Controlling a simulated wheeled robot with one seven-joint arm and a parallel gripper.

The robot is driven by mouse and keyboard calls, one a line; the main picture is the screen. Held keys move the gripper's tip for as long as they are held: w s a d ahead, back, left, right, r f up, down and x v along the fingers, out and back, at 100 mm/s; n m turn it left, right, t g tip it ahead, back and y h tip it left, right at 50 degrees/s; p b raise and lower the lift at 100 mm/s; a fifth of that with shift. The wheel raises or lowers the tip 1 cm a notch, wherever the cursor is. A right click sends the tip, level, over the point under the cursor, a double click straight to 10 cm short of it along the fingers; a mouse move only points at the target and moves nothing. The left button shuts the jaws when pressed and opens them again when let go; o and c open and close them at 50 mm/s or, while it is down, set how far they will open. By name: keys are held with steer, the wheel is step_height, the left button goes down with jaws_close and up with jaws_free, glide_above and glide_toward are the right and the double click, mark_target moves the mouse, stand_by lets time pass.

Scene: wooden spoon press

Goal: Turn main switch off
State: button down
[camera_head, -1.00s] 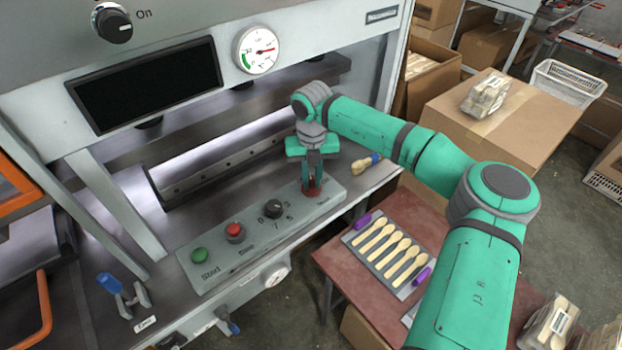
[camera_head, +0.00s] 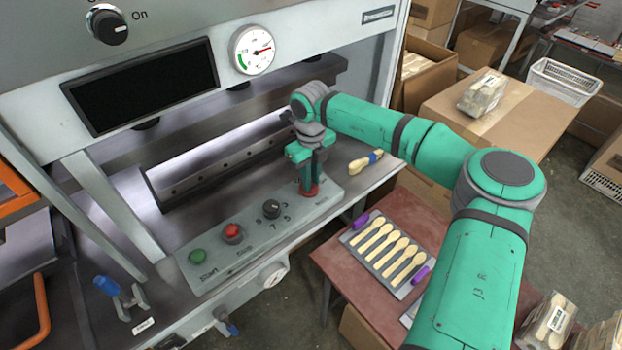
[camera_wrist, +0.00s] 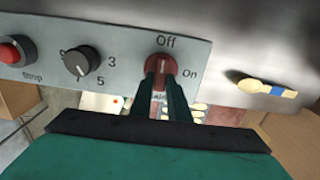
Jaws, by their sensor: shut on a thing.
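The main switch is a red rotary knob (camera_wrist: 162,64) at the right end of the grey control panel (camera_head: 207,279). In the wrist view "Off" is printed above it and "On" to its right. A pale line on the knob appears to run up toward "Off". My gripper (camera_wrist: 164,78) is shut on the knob, one dark finger on each side.
Left of the switch are a black dial (camera_head: 271,208), a red stop button (camera_head: 232,233) and a green start button (camera_head: 197,257). A wooden spoon bundle with a blue band (camera_head: 366,161) lies to the right. The press frame (camera_head: 120,205) stands behind the panel.

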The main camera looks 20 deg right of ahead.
steer(key=shift+s, duration=0.1)
steer(key=c, duration=1.7)
jaws_free()
step_height(320, 180, up, 11)
steer(key=shift+f, duration=0.1)
